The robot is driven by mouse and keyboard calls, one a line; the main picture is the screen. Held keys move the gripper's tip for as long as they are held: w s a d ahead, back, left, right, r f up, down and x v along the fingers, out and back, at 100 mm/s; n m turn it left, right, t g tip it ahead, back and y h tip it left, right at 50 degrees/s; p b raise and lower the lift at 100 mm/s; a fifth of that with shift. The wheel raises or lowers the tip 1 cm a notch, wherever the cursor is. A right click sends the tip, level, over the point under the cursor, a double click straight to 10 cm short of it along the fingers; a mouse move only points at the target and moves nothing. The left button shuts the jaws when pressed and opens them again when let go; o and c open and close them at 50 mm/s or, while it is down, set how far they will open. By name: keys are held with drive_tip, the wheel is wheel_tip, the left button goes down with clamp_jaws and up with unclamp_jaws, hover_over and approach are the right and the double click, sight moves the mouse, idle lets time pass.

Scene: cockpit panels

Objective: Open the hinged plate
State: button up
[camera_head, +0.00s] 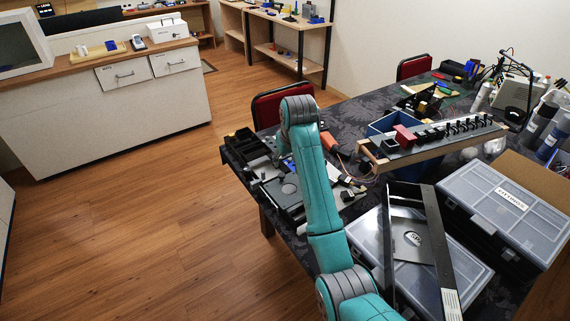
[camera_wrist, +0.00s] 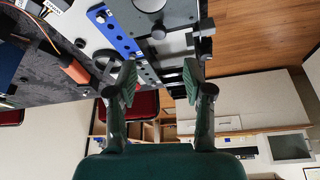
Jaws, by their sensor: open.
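My gripper (camera_wrist: 160,80) is open in the wrist view, its two green fingers wide apart with nothing held. Beyond the fingertips is a cockpit panel assembly with a grey plate (camera_wrist: 160,22) carrying round dark parts, and a blue strip with holes (camera_wrist: 115,32). This may be the hinged plate, but I cannot tell for sure, and no hinge is clear. In the head view the panel assembly (camera_head: 289,189) lies at the table's left end, partly behind my teal arm. My gripper is mostly hidden there behind the arm.
An orange-handled tool (camera_head: 329,141) and wires lie right of the panels. A long switch panel (camera_head: 430,140), a blue bin (camera_head: 384,124), a dark frame (camera_head: 392,250) and lidded cases (camera_head: 505,205) crowd the table (camera_head: 353,112). A red chair (camera_head: 268,107) stands behind. Floor is clear at left.

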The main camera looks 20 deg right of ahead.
sight(282, 175)
drive_tip(key=x, duration=1)
drive_tip(key=shift+w+d+f, duration=0.1)
drive_tip(key=shift+f, duration=0.25)
clamp_jaws()
